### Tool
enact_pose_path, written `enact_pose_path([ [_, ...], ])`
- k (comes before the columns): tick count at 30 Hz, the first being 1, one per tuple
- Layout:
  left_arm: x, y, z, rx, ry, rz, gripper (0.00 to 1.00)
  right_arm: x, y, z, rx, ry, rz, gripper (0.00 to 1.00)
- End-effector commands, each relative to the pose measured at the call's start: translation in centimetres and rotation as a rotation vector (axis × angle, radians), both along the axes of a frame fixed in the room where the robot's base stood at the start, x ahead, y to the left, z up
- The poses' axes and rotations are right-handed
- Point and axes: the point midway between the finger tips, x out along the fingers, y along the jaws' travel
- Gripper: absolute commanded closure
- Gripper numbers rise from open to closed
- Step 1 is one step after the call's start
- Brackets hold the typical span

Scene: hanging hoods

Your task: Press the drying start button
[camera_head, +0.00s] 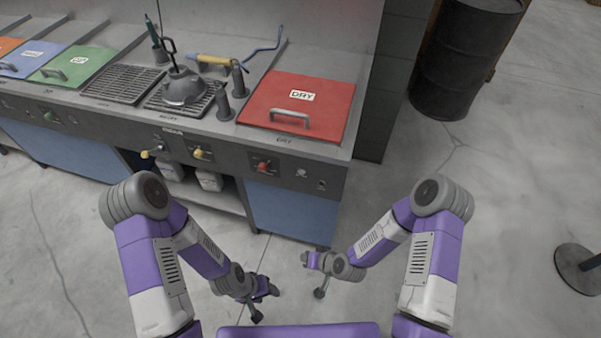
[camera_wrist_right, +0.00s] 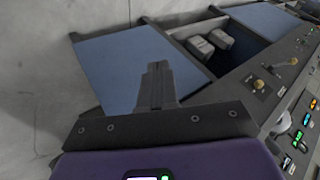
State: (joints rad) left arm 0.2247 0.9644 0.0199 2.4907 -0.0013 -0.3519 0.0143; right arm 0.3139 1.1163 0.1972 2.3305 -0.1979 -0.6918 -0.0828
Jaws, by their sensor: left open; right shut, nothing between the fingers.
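The red lid labelled DRY (camera_head: 318,92) covers the right end of the workbench. On the panel below it are a red knob (camera_head: 264,166), a small pale round control (camera_head: 301,173) and a small dark control (camera_head: 322,184); I cannot read which one is the drying start button. My right gripper (camera_head: 309,259) is low in front of the bench, below and apart from these controls. In the right wrist view its fingers (camera_wrist_right: 156,82) are shut and empty. My left gripper (camera_head: 270,291) is open, low over the floor, apart from the bench.
The panel (camera_wrist_right: 255,88) carries other knobs and lit displays. Yellow knobs (camera_head: 197,153) stick out left of the red one. Blue cabinet doors (camera_head: 290,212) lie beneath, beside an open shelf with white containers (camera_head: 209,180).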

Motion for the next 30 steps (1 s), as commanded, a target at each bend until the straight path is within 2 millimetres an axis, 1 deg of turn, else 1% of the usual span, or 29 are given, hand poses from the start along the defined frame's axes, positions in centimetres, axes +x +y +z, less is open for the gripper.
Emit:
enact_pose_path([
  [1,0.0,0.0,0.0,0.0,0.0,0.0,0.47,2.5,1.5,0.7,0.045,-0.111,-0.012,1.0],
  [3,0.0,0.0,0.0,0.0,0.0,0.0,0.47,5.8,3.0,2.4,0.099,-0.27,-0.037,1.0],
  [4,0.0,0.0,0.0,0.0,0.0,0.0,0.47,7.1,3.5,3.3,0.121,-0.334,-0.053,1.0],
  [6,0.0,0.0,0.0,0.0,0.0,0.0,0.47,9.6,4.3,5.2,0.164,-0.468,-0.095,1.0],
  [9,0.0,0.0,0.0,0.0,0.0,0.0,0.47,12.2,4.6,7.6,0.209,-0.613,-0.157,1.0],
  [10,0.0,0.0,0.0,0.0,0.0,0.0,0.47,12.7,4.6,8.2,0.218,-0.645,-0.173,1.0],
  [12,0.0,0.0,0.0,0.0,0.0,0.0,0.47,13.6,4.5,9.1,0.232,-0.697,-0.2,1.0],
  [15,0.0,0.0,0.0,0.0,0.0,0.0,0.47,14.0,4.4,9.7,0.24,-0.729,-0.215,1.0],
  [25,0.0,0.0,0.0,0.0,0.0,0.0,0.47,14.1,4.4,9.7,0.24,-0.728,-0.214,1.0],
  [30,0.0,0.0,-0.2,0.0,0.0,0.0,0.47,15.3,4.0,9.7,0.238,-0.729,-0.214,1.0],
])
